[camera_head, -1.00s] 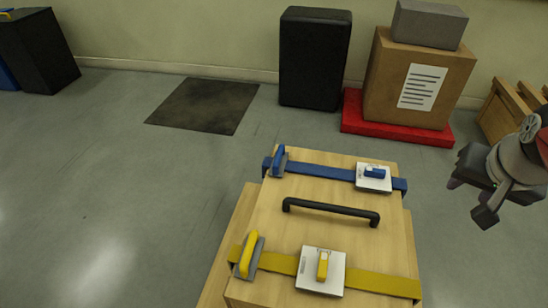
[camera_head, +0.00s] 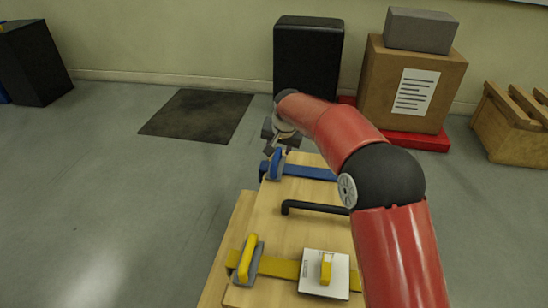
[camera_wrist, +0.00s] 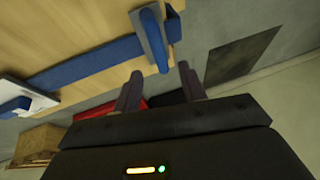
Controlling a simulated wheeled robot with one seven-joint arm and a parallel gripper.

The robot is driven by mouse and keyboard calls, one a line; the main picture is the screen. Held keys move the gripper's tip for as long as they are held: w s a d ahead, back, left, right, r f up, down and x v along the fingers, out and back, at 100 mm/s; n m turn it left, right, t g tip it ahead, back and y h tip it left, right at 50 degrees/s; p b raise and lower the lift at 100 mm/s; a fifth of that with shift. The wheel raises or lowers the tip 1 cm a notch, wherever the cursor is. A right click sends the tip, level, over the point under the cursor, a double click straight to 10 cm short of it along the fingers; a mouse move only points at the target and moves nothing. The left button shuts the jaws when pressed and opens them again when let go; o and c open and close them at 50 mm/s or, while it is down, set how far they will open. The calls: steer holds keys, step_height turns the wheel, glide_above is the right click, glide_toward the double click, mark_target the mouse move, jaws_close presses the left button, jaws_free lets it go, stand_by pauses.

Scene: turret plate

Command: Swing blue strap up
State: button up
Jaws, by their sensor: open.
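The blue strap (camera_head: 308,172) lies across the far end of a wooden box lid (camera_head: 290,192). At its left end is a grey buckle with a blue lever (camera_head: 276,164). My gripper (camera_head: 276,148) is just beyond and above that buckle. In the wrist view the strap (camera_wrist: 85,66) runs to the blue lever (camera_wrist: 150,35). My open gripper's fingers (camera_wrist: 160,70) stand either side of the lever's near end, holding nothing; contact cannot be told. The white plate with a blue latch (camera_wrist: 18,100) shows at left in the wrist view; my arm hides it in the head view.
A black handle (camera_head: 312,207) crosses the lid's middle. A yellow strap (camera_head: 280,267) with a yellow lever (camera_head: 247,257) and white plate (camera_head: 312,284) is at the near end. A black cabinet (camera_head: 308,58) and cardboard box (camera_head: 385,85) stand behind.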

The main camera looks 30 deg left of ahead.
mark_target(277, 157)
steer(key=x, duration=0.6)
steer(key=shift+w+a+f, duration=0.1)
steer(key=shift+w+f, duration=0.05)
steer(key=shift+f, duration=0.25)
jaws_close()
